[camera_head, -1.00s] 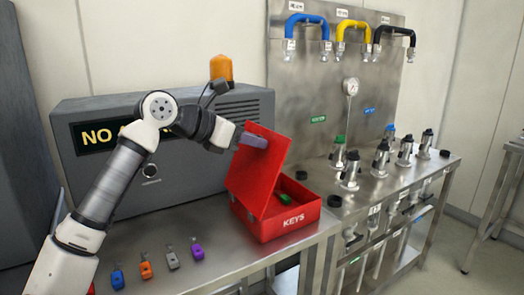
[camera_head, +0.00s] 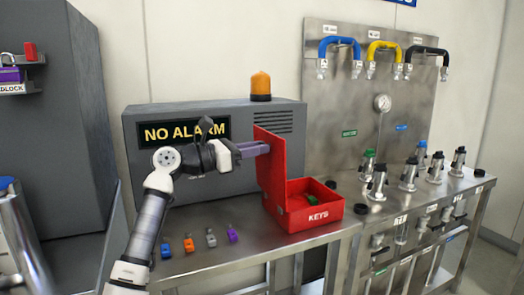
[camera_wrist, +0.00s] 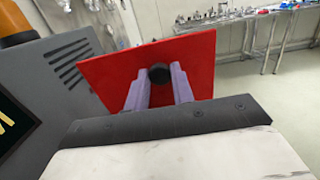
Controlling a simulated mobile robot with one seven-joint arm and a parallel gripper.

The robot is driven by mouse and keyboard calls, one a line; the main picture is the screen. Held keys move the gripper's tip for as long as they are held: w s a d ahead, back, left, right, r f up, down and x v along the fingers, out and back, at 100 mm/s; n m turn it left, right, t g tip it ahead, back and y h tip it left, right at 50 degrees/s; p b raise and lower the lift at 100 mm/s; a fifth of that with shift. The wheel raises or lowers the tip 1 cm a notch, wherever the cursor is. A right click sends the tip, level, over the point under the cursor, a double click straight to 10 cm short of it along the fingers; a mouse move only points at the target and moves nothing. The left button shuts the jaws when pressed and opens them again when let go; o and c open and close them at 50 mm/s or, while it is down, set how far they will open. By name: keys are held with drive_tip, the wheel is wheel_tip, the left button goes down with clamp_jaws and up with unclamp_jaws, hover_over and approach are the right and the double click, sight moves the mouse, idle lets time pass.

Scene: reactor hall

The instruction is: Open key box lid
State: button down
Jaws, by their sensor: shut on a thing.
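The red key box (camera_head: 318,215), marked KEYS, stands on the steel bench with a green item (camera_head: 309,200) inside. Its red lid (camera_head: 271,180) is raised and stands about upright at the box's left side. My gripper (camera_head: 262,148) is at the upper part of the lid, reaching from the left. In the wrist view the two purple fingers (camera_wrist: 160,88) are shut on the lid's black knob (camera_wrist: 160,74), with the red lid (camera_wrist: 200,60) behind it. The fingers hide part of the knob's sides.
Several coloured padlocks, among them an orange one (camera_head: 189,244), lie on the bench (camera_head: 240,262) left of the box. A grey NO ALARM cabinet (camera_head: 290,118) stands behind. Valve fittings (camera_head: 377,182) crowd the bench to the right.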

drive_tip(key=shift+a, duration=0.2)
idle(0.3)
drive_tip(key=c, duration=1.2)
unclamp_jaws()
drive_tip(key=shift+f, duration=0.1)
drive_tip(key=b+v, duration=0.1)
drive_tip(key=v, duration=0.6)
drive_tip(key=shift+s+a+f, duration=0.1)
drive_tip(key=shift+a, duration=0.1)
